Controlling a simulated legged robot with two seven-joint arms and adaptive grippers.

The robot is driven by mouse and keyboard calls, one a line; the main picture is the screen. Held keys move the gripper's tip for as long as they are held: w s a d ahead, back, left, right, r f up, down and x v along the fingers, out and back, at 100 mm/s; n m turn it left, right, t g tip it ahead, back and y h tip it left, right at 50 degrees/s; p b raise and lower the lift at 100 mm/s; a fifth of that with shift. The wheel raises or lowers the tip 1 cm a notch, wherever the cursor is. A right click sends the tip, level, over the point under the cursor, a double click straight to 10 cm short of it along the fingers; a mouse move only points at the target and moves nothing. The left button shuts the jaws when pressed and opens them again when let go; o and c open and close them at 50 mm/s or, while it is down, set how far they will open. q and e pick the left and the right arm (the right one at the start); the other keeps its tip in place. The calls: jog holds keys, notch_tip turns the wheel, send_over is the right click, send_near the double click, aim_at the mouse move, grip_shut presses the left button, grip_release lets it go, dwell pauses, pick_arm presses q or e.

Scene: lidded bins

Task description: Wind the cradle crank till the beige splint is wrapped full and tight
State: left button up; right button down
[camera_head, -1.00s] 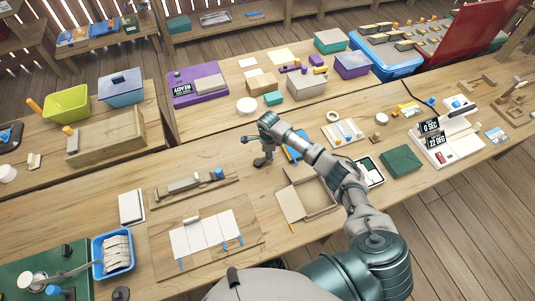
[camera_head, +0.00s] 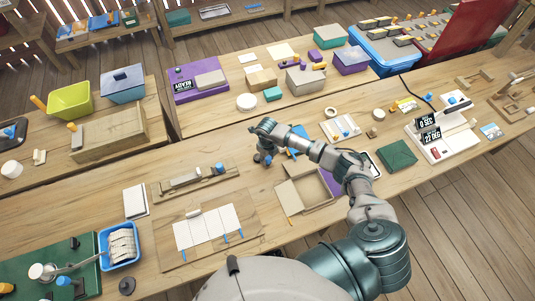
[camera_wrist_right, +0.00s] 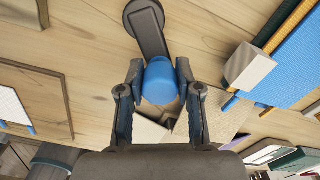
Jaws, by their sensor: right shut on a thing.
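My right gripper (camera_head: 263,157) reaches down to the middle of the bench. In the right wrist view the gripper (camera_wrist_right: 160,78) has its two fingers on either side of a blue knob (camera_wrist_right: 162,88) and is shut on it. A dark grey crank arm (camera_wrist_right: 148,30) runs from the knob toward the top of that view. In the head view the knob is mostly hidden by the gripper. A wooden cradle (camera_head: 165,188) with a long greyish-beige bar (camera_head: 186,179), possibly the splint, lies left of the gripper; its wrapping cannot be made out. My left gripper is out of view.
A board with white sheets (camera_head: 251,231) is at the front, and a blue bin (camera_head: 104,240) at the left. A white device with displays (camera_head: 452,150) stands at the right.

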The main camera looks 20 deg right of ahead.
jog(key=m, duration=0.2)
jog(key=s+a+m+p, duration=0.1)
jog(key=a+m, duration=0.1)
jog(key=m, duration=0.1)
jog(key=shift+s+f+m+p, duration=0.2)
jog(key=shift+m+p, duration=0.1)
jog(key=shift+p, duration=0.1)
jog(key=m, duration=0.1)
jog(key=a+m+p, duration=0.1)
jog(key=m, duration=0.1)
jog(key=shift+a, duration=0.25)
jog(key=shift+w+a+m, duration=0.1)
jog(key=shift+a+m, duration=0.45)
jog(key=shift+m, duration=0.75)
jog(key=c, duration=0.9)
grip_release()
jog(key=shift+o, duration=0.6)
jog(key=shift+w+r, duration=0.1)
jog(key=shift+w, duration=0.1)
